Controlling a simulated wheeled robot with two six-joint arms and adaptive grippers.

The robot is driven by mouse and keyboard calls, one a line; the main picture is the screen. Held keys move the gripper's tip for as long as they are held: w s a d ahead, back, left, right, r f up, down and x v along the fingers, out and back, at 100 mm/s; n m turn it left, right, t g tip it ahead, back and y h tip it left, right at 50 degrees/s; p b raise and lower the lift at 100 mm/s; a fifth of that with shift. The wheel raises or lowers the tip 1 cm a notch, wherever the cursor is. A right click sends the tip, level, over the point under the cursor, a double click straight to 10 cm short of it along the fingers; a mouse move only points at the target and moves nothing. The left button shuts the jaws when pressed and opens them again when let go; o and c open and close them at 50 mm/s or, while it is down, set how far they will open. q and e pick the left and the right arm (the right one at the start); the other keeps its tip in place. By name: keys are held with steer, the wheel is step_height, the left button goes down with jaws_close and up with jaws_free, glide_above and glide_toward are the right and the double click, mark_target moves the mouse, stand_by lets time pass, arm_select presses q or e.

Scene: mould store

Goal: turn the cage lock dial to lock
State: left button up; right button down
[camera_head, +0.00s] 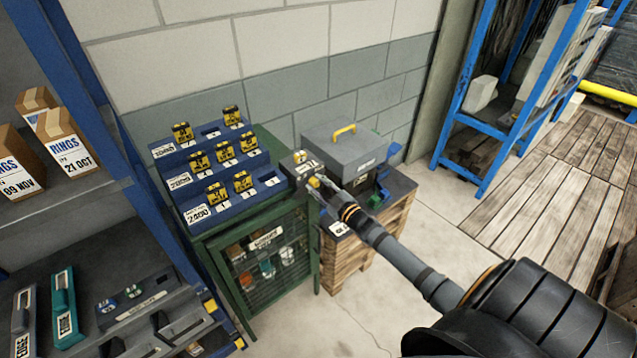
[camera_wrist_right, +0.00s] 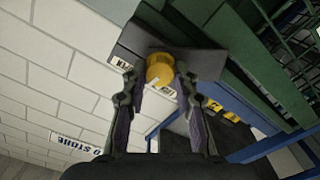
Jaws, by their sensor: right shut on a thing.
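The yellow round dial (camera_wrist_right: 159,68) sits on a dark grey block (camera_wrist_right: 190,62) fixed at the corner of the green cage cabinet (camera_head: 263,222). In the head view the dial (camera_head: 313,182) is small and partly hidden by my right gripper (camera_head: 322,188). In the wrist view my right gripper (camera_wrist_right: 158,84) has one finger on each side of the dial and is shut on it. White labels with dark letters show on the block by the dial, but I cannot read the dial's setting. My left gripper is not in view.
Blue stepped racks (camera_head: 222,166) with yellow-black blocks stand on the cabinet. A grey box (camera_head: 345,150) with a yellow handle stands right of it, above a wooden pallet stack (camera_head: 345,263). A blue-framed shelf (camera_head: 45,215) is at left.

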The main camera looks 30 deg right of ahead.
steer(key=n+p, duration=0.1)
steer(key=n, duration=0.4)
steer(key=shift+f+n, duration=0.1)
steer(key=shift+n, duration=0.2)
steer(key=n, duration=0.5)
steer(key=shift+f, duration=0.1)
steer(key=shift+n, duration=0.4)
steer(key=c, duration=1)
jaws_free()
steer(key=shift+s, duration=0.1)
steer(key=s, duration=1.2)
steer(key=shift+d, duration=0.4)
